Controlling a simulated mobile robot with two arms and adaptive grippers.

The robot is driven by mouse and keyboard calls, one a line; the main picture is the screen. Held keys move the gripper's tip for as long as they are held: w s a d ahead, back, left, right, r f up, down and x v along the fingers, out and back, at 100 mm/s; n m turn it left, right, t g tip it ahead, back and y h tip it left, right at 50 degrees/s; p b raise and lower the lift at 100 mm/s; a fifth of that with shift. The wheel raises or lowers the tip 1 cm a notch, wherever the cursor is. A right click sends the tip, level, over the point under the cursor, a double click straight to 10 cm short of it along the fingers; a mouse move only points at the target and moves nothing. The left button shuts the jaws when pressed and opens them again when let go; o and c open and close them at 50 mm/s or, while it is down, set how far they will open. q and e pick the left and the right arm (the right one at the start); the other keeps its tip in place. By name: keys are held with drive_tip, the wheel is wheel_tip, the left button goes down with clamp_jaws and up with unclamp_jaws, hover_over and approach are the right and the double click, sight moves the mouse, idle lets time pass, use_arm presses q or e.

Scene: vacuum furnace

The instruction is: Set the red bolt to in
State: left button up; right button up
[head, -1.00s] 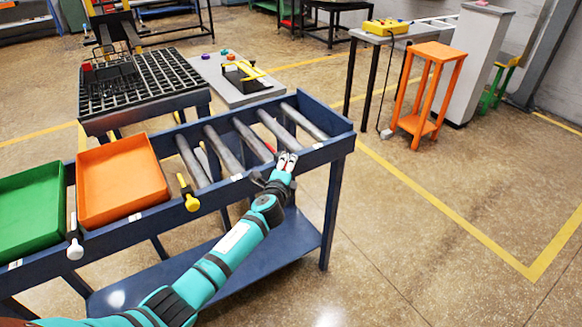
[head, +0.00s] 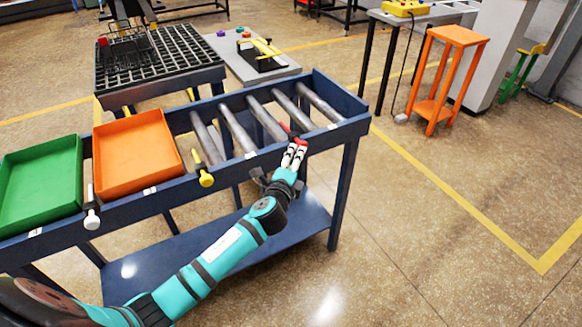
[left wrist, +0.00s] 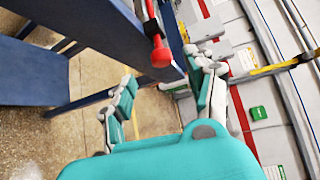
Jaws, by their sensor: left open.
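The red bolt (left wrist: 160,54), with a red round knob on a rod, shows in the left wrist view at the edge of the blue roller table. In the head view only a small red part of it (head: 289,129) shows beside my fingers; the rest is hidden. My left gripper (head: 296,149) is at the table's front rail, near the bolt. In the left wrist view my left gripper (left wrist: 164,73) is open, its fingers on either side of the knob in the picture. I cannot tell whether they touch it. My right gripper is not in view.
The blue roller table (head: 345,131) also holds an orange tray (head: 135,153) and a green tray (head: 40,182). A yellow bolt (head: 205,179) and a white bolt (head: 91,217) stick out of its front rail.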

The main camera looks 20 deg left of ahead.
use_arm(q)
drive_tip(key=shift+s+d+r, duration=0.1)
drive_tip(key=shift+s, duration=0.75)
drive_tip(key=shift+s+d+r, duration=0.1)
drive_tip(key=shift+s, duration=0.7)
drive_tip(key=s+a+f+n+g, duration=0.1)
drive_tip(key=s+f+n+g, duration=0.15)
drive_tip(key=s+f, duration=0.6)
drive_tip(key=s+f+n+g+h, duration=0.1)
drive_tip(key=s+f+n+g, duration=0.15)
drive_tip(key=f, duration=1.15)
drive_tip(key=s+a+f+n+g, duration=0.1)
drive_tip(key=s+f+n+g, duration=0.15)
drive_tip(key=s+f, duration=0.65)
drive_tip(key=s+d+f+n+g, duration=0.1)
drive_tip(key=s+f+n+g, duration=0.1)
drive_tip(key=s+f, duration=0.5)
drive_tip(key=s+d+f+n+g, duration=0.1)
drive_tip(key=s+f+n+g, duration=0.2)
drive_tip(key=s, duration=1.2)
drive_tip(key=s+d+f+n+g+h, duration=0.1)
drive_tip(key=s+f+n+g, duration=0.1)
drive_tip(key=s+f, duration=0.8)
drive_tip(key=shift+s+f+n+g, duration=0.35)
drive_tip(key=shift+s+n, duration=0.2)
drive_tip(key=shift+s, duration=0.2)
